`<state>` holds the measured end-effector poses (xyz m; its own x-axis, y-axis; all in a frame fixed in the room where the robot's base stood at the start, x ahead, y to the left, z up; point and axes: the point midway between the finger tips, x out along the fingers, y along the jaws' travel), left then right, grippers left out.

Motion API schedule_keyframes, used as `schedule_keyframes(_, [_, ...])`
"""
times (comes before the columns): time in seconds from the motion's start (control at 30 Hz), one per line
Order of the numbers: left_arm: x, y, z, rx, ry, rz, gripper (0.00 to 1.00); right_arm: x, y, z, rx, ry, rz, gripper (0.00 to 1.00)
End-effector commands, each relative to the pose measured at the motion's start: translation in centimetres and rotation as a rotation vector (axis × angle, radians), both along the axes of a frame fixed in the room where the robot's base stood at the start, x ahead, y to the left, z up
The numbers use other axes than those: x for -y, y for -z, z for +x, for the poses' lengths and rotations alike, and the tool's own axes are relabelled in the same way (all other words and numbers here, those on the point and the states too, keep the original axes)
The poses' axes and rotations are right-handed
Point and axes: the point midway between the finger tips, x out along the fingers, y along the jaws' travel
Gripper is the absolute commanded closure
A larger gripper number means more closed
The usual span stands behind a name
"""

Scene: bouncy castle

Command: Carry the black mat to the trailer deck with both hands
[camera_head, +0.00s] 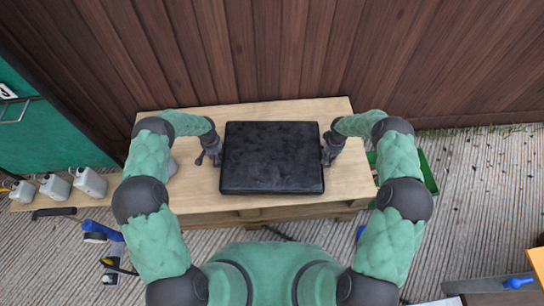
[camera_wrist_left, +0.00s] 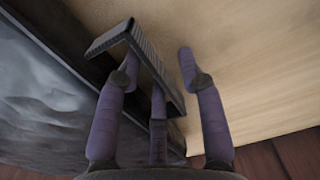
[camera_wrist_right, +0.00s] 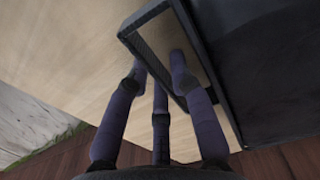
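The black mat (camera_head: 271,158) lies flat, a thick folded-looking slab, on a pale wooden platform (camera_head: 197,190). My left gripper (camera_head: 213,152) is at its left side and my right gripper (camera_head: 329,152) at its right side. In the left wrist view, spread fingers (camera_wrist_left: 160,60) straddle the bar of a dark side handle (camera_wrist_left: 152,62). In the right wrist view, the fingers (camera_wrist_right: 159,62) likewise stand apart on either side of the bar of the other handle (camera_wrist_right: 147,18). Both grippers look open. I cannot make out a trailer deck.
A brown plank wall (camera_head: 300,50) stands behind the platform. White jugs (camera_head: 90,182) stand at the left, near a green panel (camera_head: 55,135). Blue-handled tools (camera_head: 102,230) lie on the ribbed ground. A green crate (camera_head: 424,172) is at the right, with bare ground (camera_head: 485,190) beyond it.

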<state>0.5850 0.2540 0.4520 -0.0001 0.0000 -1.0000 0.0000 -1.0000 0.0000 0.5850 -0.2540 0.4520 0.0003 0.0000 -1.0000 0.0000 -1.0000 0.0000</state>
Motion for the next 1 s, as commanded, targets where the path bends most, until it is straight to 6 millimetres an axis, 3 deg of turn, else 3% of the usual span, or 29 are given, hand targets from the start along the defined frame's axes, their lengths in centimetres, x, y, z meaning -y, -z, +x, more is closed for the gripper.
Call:
schedule_keyframes(0.13, [0.0, 0.0, 0.0, 0.0, 0.0, 0.0, 0.61, 0.0, 0.0, 0.0, 0.0, 0.0, 0.0, 0.77])
schedule_keyframes(0.23, [0.0, 0.0, 0.0, 0.0, 0.0, 0.0, 0.87, 0.0, 0.0, 0.0, 0.0, 0.0, 0.0, 1.0])
schedule_keyframes(0.3, [0.0, 0.0, 0.0, 0.0, 0.0, 0.0, 1.0, 0.0, 0.0, 0.0, 0.0, 0.0, 0.0, 1.0])
schedule_keyframes(1.0, [-0.1, -1.3, 0.2, 0.003, -0.001, 0.001, 1.0, 0.1, -1.3, 0.1, 0.002, 0.001, -0.001, 1.0])
